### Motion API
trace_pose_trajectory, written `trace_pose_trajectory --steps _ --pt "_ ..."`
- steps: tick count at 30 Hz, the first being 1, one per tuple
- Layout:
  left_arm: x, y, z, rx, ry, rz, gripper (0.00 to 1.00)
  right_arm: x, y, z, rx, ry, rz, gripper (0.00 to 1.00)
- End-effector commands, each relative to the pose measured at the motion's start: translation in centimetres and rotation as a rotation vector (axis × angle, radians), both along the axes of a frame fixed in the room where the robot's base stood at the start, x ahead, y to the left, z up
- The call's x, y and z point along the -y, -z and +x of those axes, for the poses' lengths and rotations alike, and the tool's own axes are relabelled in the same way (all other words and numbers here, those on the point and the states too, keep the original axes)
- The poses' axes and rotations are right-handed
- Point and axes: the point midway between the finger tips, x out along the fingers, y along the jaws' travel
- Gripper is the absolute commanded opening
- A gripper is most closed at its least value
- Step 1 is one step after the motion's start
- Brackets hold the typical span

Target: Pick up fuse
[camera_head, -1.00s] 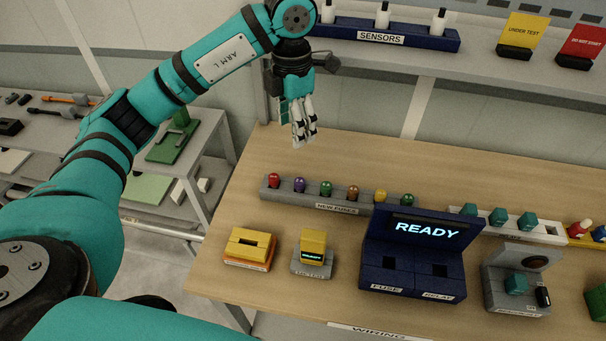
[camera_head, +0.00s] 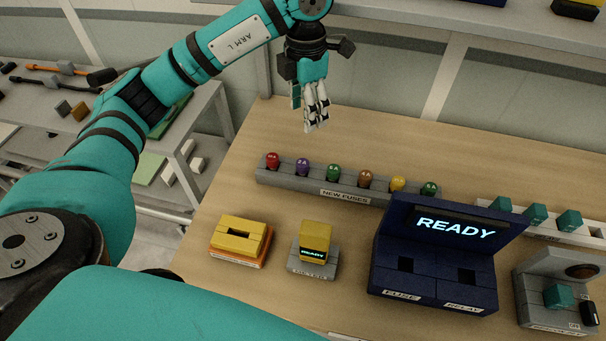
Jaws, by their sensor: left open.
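Several fuses stand in a row in the grey rack (camera_head: 345,195) labelled NEW FUSES: a red fuse (camera_head: 272,161), a purple one (camera_head: 303,167), a green one (camera_head: 333,173), a brown one (camera_head: 365,179), a yellow one (camera_head: 398,184) and another green one (camera_head: 429,189). My left gripper (camera_head: 317,126) points down, open and empty, above the table behind the rack, apart from the fuses. My right gripper is not in view.
A dark blue tester (camera_head: 430,265) reads READY and has FUSE and RELAY slots. In front are a yellow-orange block (camera_head: 238,240) and a small yellow meter (camera_head: 315,240) in a grey holder. Teal pieces (camera_head: 535,214) stand in a white rack at right.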

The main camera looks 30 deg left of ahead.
Motion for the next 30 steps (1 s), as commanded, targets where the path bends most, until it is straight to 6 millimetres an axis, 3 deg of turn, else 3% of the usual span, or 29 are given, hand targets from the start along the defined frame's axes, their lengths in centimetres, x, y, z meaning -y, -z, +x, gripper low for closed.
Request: trace_pose_trajectory --steps 6,18,24,30 --pt "0.1 3.4 -0.1 -0.006 0.002 -0.003 0.57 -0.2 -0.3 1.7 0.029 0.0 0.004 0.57" --pt "0.0 10.6 -0.1 -0.004 0.0 0.0 0.57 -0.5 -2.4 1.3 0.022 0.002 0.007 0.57" --pt "-0.1 12.1 0.0 -0.001 0.0 0.0 0.57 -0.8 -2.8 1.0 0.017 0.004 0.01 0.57" --pt "-0.7 14.5 0.1 -0.008 -0.003 0.0 0.57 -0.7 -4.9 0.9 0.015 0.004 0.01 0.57"
